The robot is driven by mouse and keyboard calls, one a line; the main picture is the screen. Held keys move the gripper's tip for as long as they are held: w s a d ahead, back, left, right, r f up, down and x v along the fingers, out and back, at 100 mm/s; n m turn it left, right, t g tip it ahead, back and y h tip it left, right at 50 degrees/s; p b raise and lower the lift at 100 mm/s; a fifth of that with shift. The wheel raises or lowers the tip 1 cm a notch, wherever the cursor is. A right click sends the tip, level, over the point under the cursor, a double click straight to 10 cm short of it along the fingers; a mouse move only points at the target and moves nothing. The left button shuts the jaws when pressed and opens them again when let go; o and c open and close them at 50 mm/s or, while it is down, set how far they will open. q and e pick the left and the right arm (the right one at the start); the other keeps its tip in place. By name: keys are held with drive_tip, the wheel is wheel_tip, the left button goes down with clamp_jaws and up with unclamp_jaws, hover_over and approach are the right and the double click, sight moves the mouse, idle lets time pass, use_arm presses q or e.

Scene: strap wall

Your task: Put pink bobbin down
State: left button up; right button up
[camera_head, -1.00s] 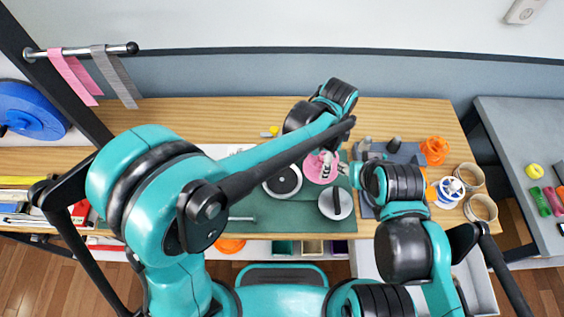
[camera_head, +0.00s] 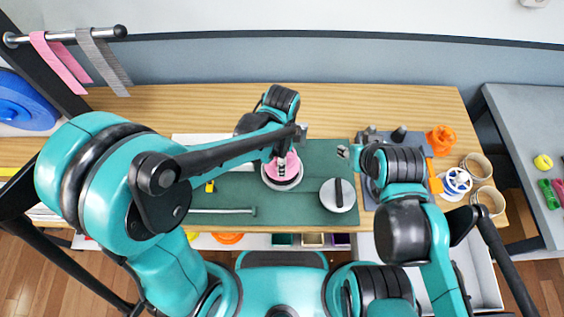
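The pink bobbin (camera_head: 293,165) is over the round black-and-grey disc (camera_head: 283,184) on the green mat (camera_head: 318,158). My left forearm and gripper partly hide it. My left gripper (camera_head: 282,166) is at the bobbin's middle and appears shut on it. I cannot tell whether the bobbin touches the disc. My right gripper (camera_head: 343,152) is empty and looks open, above the mat's right part, to the right of the bobbin.
A grey round lid with a black handle (camera_head: 338,195) lies on the mat to the right. Orange (camera_head: 441,138) and white-blue (camera_head: 457,182) spools and tan rings (camera_head: 476,166) stand farther right. A metal rod (camera_head: 222,211) lies at the mat's front. The table's back strip is clear.

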use_arm(q)
wheel_tip(320, 180, down, 4)
drive_tip(key=shift+w+r+b, duration=0.1)
drive_tip(key=shift+b, duration=0.5)
drive_tip(key=o, duration=1.2)
